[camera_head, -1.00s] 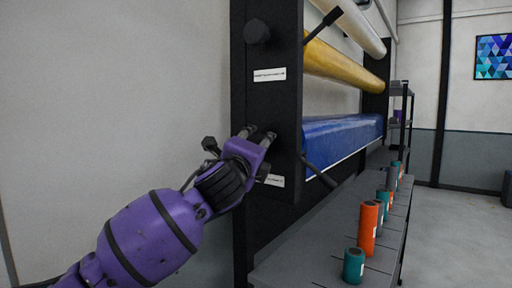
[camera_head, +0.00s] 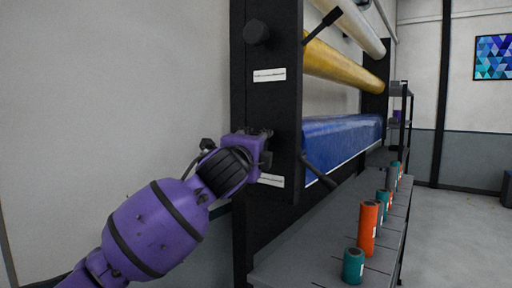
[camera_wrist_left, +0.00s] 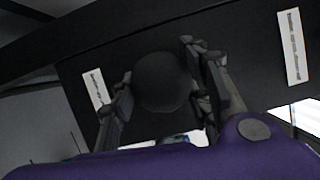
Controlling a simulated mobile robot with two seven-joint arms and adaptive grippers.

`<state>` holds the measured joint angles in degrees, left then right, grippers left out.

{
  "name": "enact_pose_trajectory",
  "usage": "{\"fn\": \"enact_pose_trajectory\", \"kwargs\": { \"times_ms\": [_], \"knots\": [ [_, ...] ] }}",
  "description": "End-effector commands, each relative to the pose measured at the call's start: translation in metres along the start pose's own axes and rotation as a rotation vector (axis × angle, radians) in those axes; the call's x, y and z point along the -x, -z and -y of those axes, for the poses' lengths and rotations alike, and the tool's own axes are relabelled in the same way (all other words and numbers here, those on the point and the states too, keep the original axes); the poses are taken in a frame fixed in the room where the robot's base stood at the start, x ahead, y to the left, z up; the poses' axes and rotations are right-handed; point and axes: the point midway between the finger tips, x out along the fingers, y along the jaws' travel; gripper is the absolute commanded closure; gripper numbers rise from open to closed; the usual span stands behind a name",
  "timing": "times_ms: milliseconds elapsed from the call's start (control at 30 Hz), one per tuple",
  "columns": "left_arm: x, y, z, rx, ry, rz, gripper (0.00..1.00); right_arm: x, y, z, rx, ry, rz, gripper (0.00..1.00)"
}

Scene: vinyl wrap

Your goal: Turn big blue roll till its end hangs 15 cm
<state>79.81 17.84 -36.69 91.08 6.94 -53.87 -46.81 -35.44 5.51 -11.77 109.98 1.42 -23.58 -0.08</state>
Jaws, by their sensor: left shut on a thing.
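The big blue roll (camera_head: 342,136) lies lowest in the black rack, with a short flap of blue sheet hanging at its front and a pale line along the lower edge. My left gripper (camera_head: 264,148) is at the outer face of the rack's black end panel (camera_head: 273,104), level with the blue roll. In the left wrist view, its fingers (camera_wrist_left: 163,90) are closed around a dark round knob (camera_wrist_left: 162,80) on that panel. In the head view the gripper hides this knob. My right gripper is not in view.
A yellow roll (camera_head: 342,68) and a white roll (camera_head: 352,27) are above. A dark lever (camera_head: 319,172) sticks out at the near end of the blue roll. A grey bench (camera_head: 315,250) below carries several orange and teal small rolls (camera_head: 367,228). Floor at right is open.

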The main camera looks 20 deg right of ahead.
Motion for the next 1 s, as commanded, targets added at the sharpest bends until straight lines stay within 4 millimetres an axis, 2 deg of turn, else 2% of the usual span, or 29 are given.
{"fn": "enact_pose_trajectory", "kwargs": {
  "times_ms": [67, 100, 200, 500, 633, 767, 1000],
  "knots": [
    [-0.001, 0.001, -0.006, 0.002, -0.008, -0.002, 0.82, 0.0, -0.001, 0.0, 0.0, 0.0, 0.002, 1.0],
    [-0.001, 0.001, -0.006, 0.002, -0.008, -0.002, 0.51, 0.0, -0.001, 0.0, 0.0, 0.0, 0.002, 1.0],
    [-0.001, 0.001, -0.005, 0.001, -0.007, -0.002, 0.38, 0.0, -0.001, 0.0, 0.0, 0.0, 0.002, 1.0],
    [0.0, 0.001, -0.002, 0.0, -0.002, -0.001, 0.38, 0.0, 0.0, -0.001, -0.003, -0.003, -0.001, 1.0],
    [0.007, 0.0, -0.002, 0.0, -0.001, -0.001, 0.38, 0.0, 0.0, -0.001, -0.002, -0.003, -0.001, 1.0],
    [0.027, 0.0, -0.002, 0.0, 0.0, -0.002, 0.38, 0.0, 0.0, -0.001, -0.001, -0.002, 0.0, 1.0],
    [0.078, 0.001, -0.002, -0.001, -0.001, -0.003, 0.38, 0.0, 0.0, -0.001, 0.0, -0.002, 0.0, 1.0]
  ]
}}
